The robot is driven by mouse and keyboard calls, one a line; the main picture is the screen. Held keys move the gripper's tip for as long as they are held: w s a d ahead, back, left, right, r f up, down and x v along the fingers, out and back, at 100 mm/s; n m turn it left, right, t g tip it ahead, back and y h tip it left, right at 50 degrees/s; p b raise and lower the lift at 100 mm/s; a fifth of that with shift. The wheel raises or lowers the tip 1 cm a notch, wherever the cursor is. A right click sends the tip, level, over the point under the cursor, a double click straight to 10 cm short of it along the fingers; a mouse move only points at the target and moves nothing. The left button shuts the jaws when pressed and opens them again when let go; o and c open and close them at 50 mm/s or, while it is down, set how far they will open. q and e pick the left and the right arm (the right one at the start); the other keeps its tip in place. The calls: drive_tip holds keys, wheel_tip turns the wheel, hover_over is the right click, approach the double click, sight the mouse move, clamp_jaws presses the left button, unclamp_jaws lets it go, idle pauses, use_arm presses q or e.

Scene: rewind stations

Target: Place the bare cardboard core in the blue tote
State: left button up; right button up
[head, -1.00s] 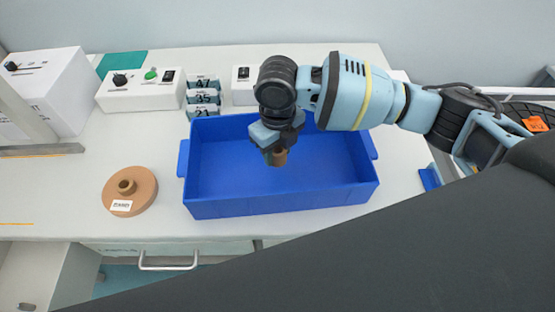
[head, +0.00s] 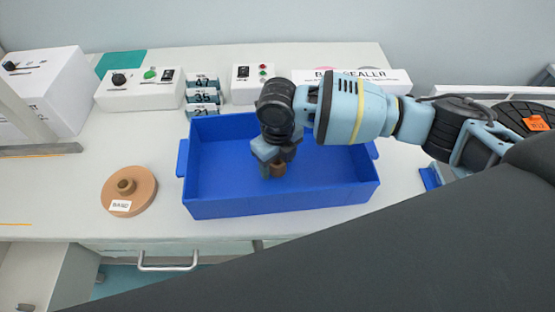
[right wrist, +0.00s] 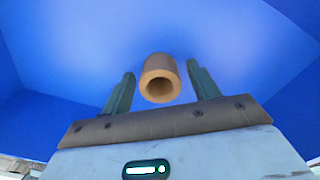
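The bare cardboard core (head: 277,171) is a short brown tube inside the blue tote (head: 330,195). In the right wrist view the core (right wrist: 160,85) shows its open end, with the tote's blue floor and walls (right wrist: 60,60) around it. My right gripper (head: 277,166) reaches down into the tote. In the right wrist view its two fingers (right wrist: 161,72) stand apart, one on each side of the core, with a visible gap on both sides. I cannot tell whether the core's far end touches the floor. My left gripper is out of view.
A brown flanged disc with a label (head: 130,195) lies on the white bench (head: 90,180) left of the tote. Control boxes (head: 140,90), numbered labels (head: 202,95) and a sealer box (head: 385,80) line the back.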

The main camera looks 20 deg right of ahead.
drive_tip(key=shift+r, duration=0.65)
wheel_tip(320, 180, up, 11)
drive_tip(key=shift+p, duration=0.35)
